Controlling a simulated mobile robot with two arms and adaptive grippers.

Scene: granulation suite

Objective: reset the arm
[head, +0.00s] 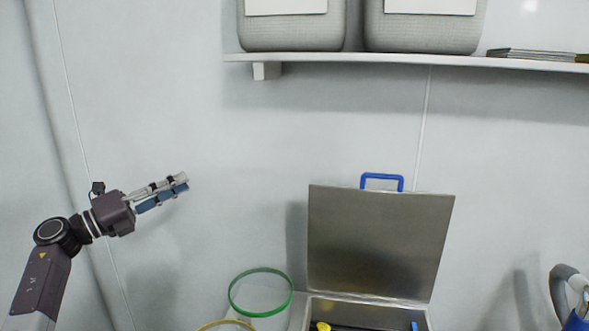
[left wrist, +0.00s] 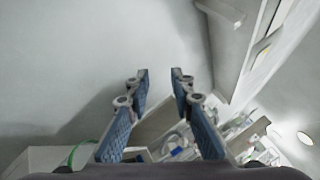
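My left arm comes in from the left in the head view, and its gripper (head: 178,184) is held up in free air in front of the pale wall, pointing right. In the left wrist view the two blue-padded fingers of the left gripper (left wrist: 160,72) stand apart with nothing between them, so it is open and empty. My right arm and gripper are not in view.
An open metal case (head: 380,240) with a blue handle stands at the lower middle. A green-rimmed clear container (head: 261,291) is beside it. A shelf (head: 400,60) carries two grey bins (head: 292,30). A grey-and-blue object (head: 568,290) is cut off at right.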

